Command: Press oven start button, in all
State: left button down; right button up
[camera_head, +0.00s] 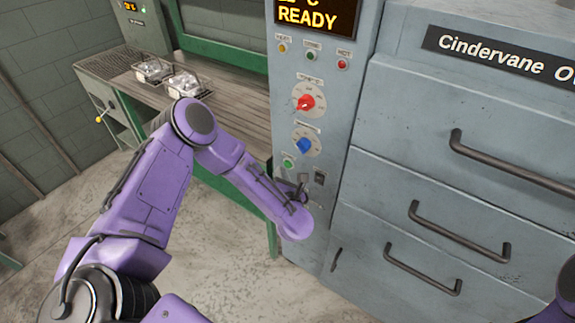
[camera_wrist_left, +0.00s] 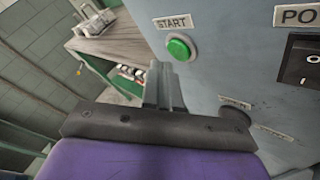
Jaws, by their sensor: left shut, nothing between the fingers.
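The green start button (camera_head: 288,162) sits low on the grey oven's control panel (camera_head: 322,112). In the left wrist view the round green button (camera_wrist_left: 181,47) is under a START label. My left gripper (camera_head: 303,181) is by the panel, a little below and right of the button in the head view. In the left wrist view its shut, empty fingers (camera_wrist_left: 164,72) point up, with their tips just below and left of the button. I cannot tell whether they touch the panel. My right gripper is out of view; only a bit of its purple arm shows at the right edge.
The display (camera_head: 316,16) reads READY. A red knob (camera_head: 306,102) and a blue knob (camera_head: 304,146) are above the button. A black power switch (camera_wrist_left: 300,62) is right of it. Oven drawers with handles (camera_head: 460,232) are to the right. A bench (camera_head: 232,114) holds wire baskets.

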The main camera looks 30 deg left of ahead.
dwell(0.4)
pick_arm(q)
jog(key=shift+w+b, duration=0.35)
jog(key=shift+w, duration=0.1)
jog(key=shift+w+b, duration=0.35)
dwell(0.6)
jog(key=shift+s, duration=0.8)
jog(key=shift+s+p, duration=0.1)
jog(key=shift+p, duration=0.25)
